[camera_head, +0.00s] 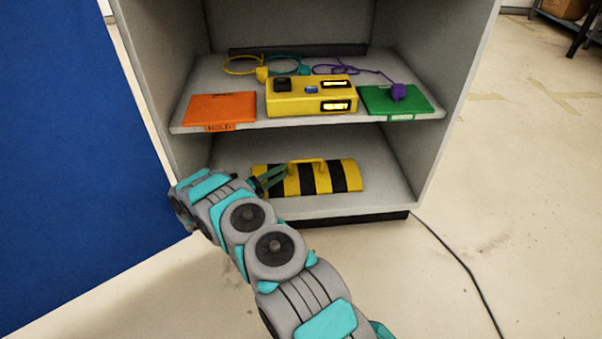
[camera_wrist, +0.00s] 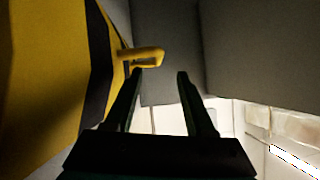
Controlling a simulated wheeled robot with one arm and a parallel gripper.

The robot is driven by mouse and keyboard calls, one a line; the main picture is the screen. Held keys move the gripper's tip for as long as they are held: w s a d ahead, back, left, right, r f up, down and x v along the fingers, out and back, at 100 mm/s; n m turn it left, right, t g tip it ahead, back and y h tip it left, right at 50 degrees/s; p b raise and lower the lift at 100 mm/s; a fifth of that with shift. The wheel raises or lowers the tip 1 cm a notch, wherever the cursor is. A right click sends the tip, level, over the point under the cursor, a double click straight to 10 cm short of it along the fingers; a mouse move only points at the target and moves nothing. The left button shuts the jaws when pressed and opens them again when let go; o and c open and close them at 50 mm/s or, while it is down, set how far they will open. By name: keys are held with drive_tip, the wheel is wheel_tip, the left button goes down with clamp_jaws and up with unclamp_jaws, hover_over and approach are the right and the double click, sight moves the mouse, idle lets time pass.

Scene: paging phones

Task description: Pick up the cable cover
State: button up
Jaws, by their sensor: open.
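The cable cover (camera_head: 346,176) is a yellow and black striped piece with a yellow handle (camera_head: 308,162) on top. It lies on the lower shelf of the grey cabinet. My gripper (camera_head: 270,178) is at the cover's left end, in front of it in the head view. In the wrist view the cover (camera_wrist: 45,80) fills the left side, and its handle (camera_wrist: 145,54) sticks out just beyond the fingertips. My gripper (camera_wrist: 160,76) is open there, with nothing between its fingers. The handle looks apart from the fingers, though its exact distance is hard to tell.
The upper shelf (camera_head: 225,75) is above my gripper. It holds an orange pad (camera_head: 220,107), a yellow device (camera_head: 300,104), a green pad (camera_head: 415,103) and coloured cables. Cabinet walls (camera_head: 440,130) bound both sides. A blue panel (camera_head: 70,150) stands at left. A black cable (camera_head: 460,262) crosses the floor.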

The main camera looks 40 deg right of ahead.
sight(305, 161)
drive_tip(key=d, duration=0.5)
drive_tip(key=shift+s+d+r, duration=0.2)
drive_tip(key=shift+s+d, duration=0.05)
drive_tip(key=shift+d, duration=0.05)
drive_tip(key=d, duration=0.2)
drive_tip(key=d+b, duration=0.1)
drive_tip(key=d, duration=0.1)
drive_tip(key=shift+s, duration=0.3)
drive_tip(key=shift+d+r, duration=0.15)
drive_tip(key=shift+d, duration=0.5)
drive_tip(key=shift+c, duration=0.2)
clamp_jaws()
